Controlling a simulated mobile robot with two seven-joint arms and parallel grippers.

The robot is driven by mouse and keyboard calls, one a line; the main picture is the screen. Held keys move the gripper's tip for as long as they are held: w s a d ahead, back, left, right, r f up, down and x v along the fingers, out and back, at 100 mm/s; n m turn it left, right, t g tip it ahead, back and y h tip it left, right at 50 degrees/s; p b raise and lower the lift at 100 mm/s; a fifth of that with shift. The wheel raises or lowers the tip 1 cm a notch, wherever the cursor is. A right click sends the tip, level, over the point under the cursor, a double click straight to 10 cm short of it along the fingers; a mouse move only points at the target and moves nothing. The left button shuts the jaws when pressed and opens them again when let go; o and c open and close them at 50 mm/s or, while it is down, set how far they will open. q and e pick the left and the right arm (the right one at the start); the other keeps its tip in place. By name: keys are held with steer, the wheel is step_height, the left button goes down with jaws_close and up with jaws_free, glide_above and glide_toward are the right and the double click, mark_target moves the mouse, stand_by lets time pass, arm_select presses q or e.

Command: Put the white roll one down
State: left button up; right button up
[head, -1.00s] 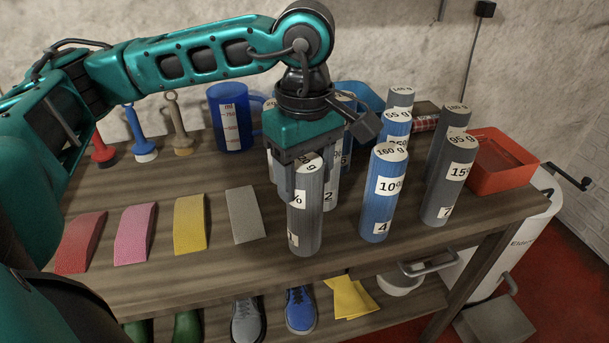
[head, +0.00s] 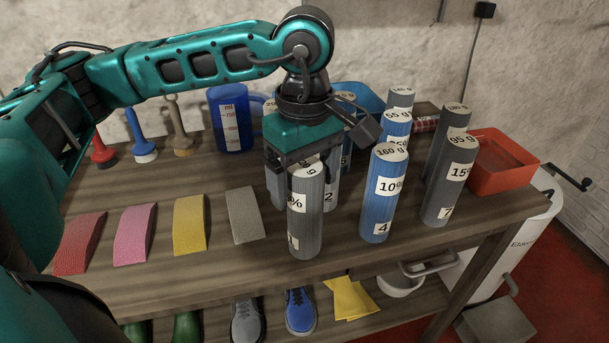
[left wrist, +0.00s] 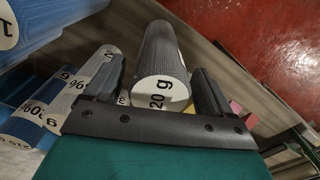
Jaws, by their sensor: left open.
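The roll numbered 1 (head: 306,225) is light grey with white labels. It stands upright at the front of the wooden table, left of the blue roll numbered 4. My left gripper (head: 297,178) is open above and around its top end, pointing down. In the left wrist view the roll's top (left wrist: 160,92), marked 20 g, lies between the spread fingers (left wrist: 160,90), with a gap showing at the right finger. In the head view the gripper body hides part of the roll's top. My right gripper is not in view.
The blue roll 4 (head: 378,205) and dark grey roll 7 (head: 436,200) stand to the right, with several more rolls behind. A red bin (head: 505,175) is at the right end. Coloured sloped blocks (head: 190,225) lie left. A blue measuring jug (head: 230,130) stands behind.

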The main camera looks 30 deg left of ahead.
arm_select(q)
step_height(320, 180, up, 12)
steer(key=shift+r+p, duration=0.15)
steer(key=shift+p, duration=0.3)
stand_by(0.4)
